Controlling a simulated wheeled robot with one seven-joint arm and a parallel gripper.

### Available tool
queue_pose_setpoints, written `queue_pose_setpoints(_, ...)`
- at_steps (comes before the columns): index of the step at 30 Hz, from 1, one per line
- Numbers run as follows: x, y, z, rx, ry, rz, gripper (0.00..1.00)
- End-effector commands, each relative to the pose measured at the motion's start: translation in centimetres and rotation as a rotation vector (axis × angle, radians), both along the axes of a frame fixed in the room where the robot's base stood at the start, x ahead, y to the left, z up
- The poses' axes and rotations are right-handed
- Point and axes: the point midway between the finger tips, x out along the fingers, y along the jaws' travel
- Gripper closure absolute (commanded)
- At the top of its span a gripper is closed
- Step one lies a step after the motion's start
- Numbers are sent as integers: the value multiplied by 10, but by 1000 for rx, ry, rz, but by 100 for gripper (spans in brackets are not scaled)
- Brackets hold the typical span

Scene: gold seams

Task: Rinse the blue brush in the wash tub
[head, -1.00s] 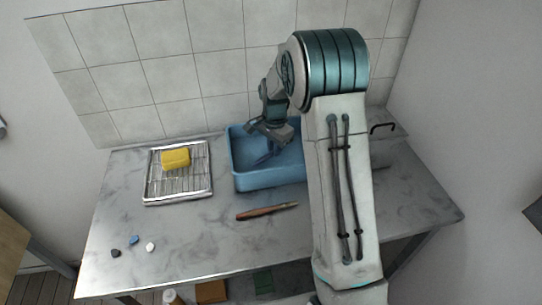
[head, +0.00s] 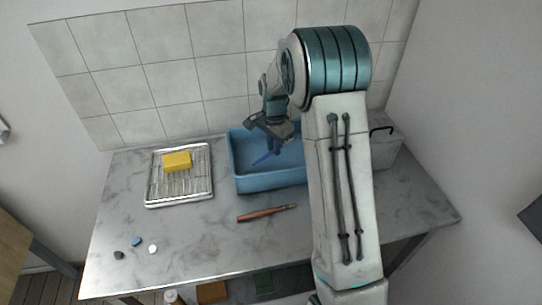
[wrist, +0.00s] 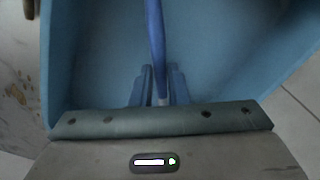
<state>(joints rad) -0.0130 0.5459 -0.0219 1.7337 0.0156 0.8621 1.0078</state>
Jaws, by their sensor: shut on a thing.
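The wash tub (head: 267,180) is a blue open box at the back of the table, partly hidden on its right by my arm. My gripper (head: 272,145) is over the tub, pointing down into it. In the wrist view my gripper (wrist: 160,92) is shut on the blue brush (wrist: 155,30), whose shaft runs between the two fingers. The brush (head: 264,158) also shows as a slanted blue piece inside the tub outline in the head view. Its far end is not clear, and I cannot tell whether it touches the tub floor.
A wire rack on a tray (head: 150,203) holding a yellow sponge (head: 177,161) stands left of the tub. A brown-handled tool (head: 262,214) lies in front of the tub. Small dark, blue and white pieces (head: 153,249) lie front left. A grey box (head: 386,150) is at the right.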

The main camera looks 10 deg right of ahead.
Motion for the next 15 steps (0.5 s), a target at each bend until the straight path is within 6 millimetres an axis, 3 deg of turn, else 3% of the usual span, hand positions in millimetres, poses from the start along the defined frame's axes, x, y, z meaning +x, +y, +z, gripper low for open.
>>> queue_pose_setpoints(15,0,0,45,0,0,1,100)
